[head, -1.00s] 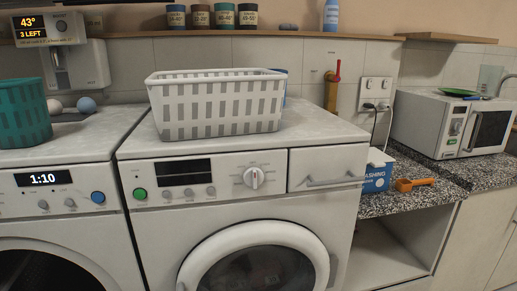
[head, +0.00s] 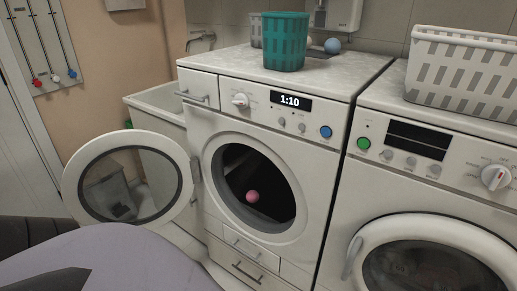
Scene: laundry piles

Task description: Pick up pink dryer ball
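The pink dryer ball (head: 253,197) lies inside the dark drum of the left washing machine (head: 316,142), in the lower part of the round opening. The machine's round door (head: 128,178) is swung wide open to the left. Nothing visible touches the ball except the drum it rests in. Neither gripper's fingertips show in the head view. A pale purple rounded shape and dark parts fill the bottom left corner and look like part of my own arm.
A second machine (head: 440,185) with its door shut stands at the right, with a white basket (head: 462,75) on top. A teal basket (head: 284,45) and a blue ball (head: 332,45) are on the left machine. A sink (head: 160,105) stands behind the open door.

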